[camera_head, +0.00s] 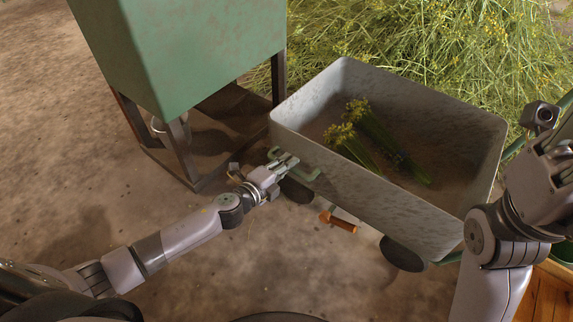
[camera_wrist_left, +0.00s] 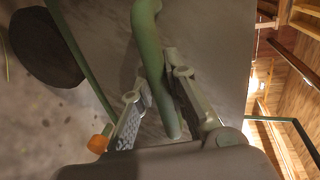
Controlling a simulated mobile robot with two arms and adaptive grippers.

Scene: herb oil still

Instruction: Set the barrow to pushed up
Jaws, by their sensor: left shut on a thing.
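The barrow (camera_head: 350,180) is a grey metal tray on dark wheels, right of the middle in the head view. Bundles of yellow-flowered herbs (camera_head: 365,140) lie inside it. A green bar handle (camera_head: 306,175) sticks out at its near left end. My left gripper (camera_head: 283,163) is at that handle. In the left wrist view the green handle (camera_wrist_left: 150,45) passes between the fingers of my left gripper (camera_wrist_left: 155,82), which is shut on it. My right gripper (camera_head: 550,185) is at the right edge, over the barrow's right end; its fingers cannot be made out.
A green metal box on a dark stand (camera_head: 200,50) stands left of the barrow. A heap of cut herbs (camera_head: 430,40) lies behind it. An orange-handled tool (camera_head: 340,221) is low beside the barrow. A wooden crate (camera_head: 545,295) is at lower right. Bare floor is open at left.

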